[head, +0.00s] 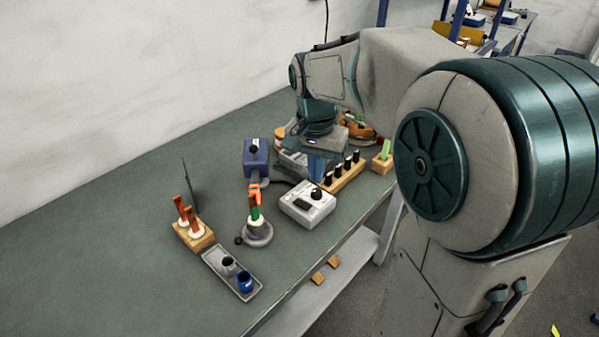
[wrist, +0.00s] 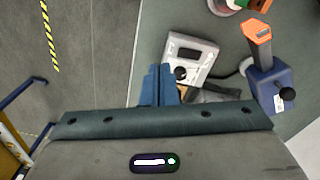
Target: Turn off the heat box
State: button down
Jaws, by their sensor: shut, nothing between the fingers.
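The heat box appears to be the white box (head: 304,207) with a dark display and a black knob (head: 316,193); it sits on the green-grey bench. In the wrist view the box (wrist: 196,52) lies just ahead of my fingers, with its knob (wrist: 181,72) close to the right finger. My gripper (head: 317,172) is shut and empty, its blue fingers pointing down near the box's far side. It also shows in the wrist view (wrist: 158,72). I cannot tell whether a finger touches the knob. The knob's setting is too small to read.
A round stand (head: 258,233) holds a green and orange piece. A wooden rack with black-topped items (head: 345,174) is close on the right. A tray (head: 217,262) sits at the front; open bench lies left.

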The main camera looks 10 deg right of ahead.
aim_at(310, 207)
jog(key=w+m+g, duration=0.1)
jog(key=w+m, duration=0.2)
jog(key=w, duration=0.4)
jog(key=shift+w+a+m+p, duration=0.3)
jog(key=shift+a+p, duration=0.15)
jog(key=shift+f, duration=0.1)
jog(key=f, duration=0.4)
jog(key=s+f, duration=0.1)
jog(key=f, duration=0.4)
jog(key=d+f+p, duration=0.1)
jog(key=f, duration=0.3)
jog(key=shift+s+d+f, duration=0.1)
jog(key=shift+s+f, duration=0.2)
jog(key=shift+f, duration=0.1)
